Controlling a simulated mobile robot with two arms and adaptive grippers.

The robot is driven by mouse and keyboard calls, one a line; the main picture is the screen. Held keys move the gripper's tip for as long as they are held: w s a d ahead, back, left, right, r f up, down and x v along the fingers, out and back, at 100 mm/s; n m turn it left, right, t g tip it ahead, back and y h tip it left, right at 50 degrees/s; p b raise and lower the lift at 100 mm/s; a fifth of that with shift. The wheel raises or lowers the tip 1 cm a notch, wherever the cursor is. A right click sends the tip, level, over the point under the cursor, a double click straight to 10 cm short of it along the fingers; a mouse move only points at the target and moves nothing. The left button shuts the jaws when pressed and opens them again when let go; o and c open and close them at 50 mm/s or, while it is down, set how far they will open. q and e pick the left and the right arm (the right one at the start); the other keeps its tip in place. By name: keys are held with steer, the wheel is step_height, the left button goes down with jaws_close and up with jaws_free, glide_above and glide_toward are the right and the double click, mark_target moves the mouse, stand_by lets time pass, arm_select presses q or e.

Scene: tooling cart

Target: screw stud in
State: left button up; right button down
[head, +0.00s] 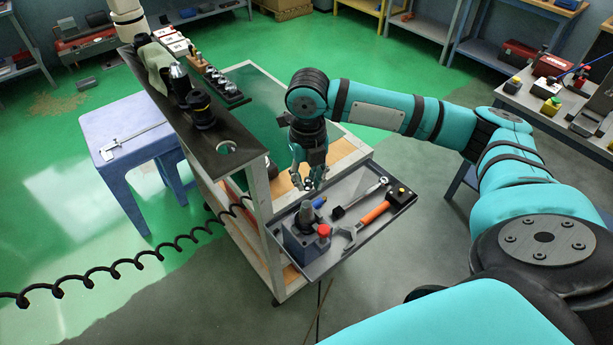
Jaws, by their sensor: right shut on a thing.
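My right gripper (308,183) points down over the back left part of the cart's pull-out tray. It is shut on a small metallic piece that looks like the stud; the fingers hide most of it. A blue-grey holding block (300,243) with a red knob (323,231) stands at the tray's front left corner. My left gripper is not in view.
The grey tray (345,190) also holds an orange-handled tool (374,214), a wrench-like tool (360,198) and a blue-handled piece (319,201). The cart's dark top shelf (218,147) carries tool holders. A blue table (125,118) with a caliper stands left.

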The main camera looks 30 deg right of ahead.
steer(key=shift+w+f+b, duration=0.2)
steer(key=shift+f+b, duration=0.15)
steer(key=shift+f, duration=0.25)
steer(key=shift+w+f+b, duration=0.15)
steer(key=shift+f+b, duration=0.65)
steer(key=shift+b, duration=0.2)
steer(key=shift+f, duration=1)
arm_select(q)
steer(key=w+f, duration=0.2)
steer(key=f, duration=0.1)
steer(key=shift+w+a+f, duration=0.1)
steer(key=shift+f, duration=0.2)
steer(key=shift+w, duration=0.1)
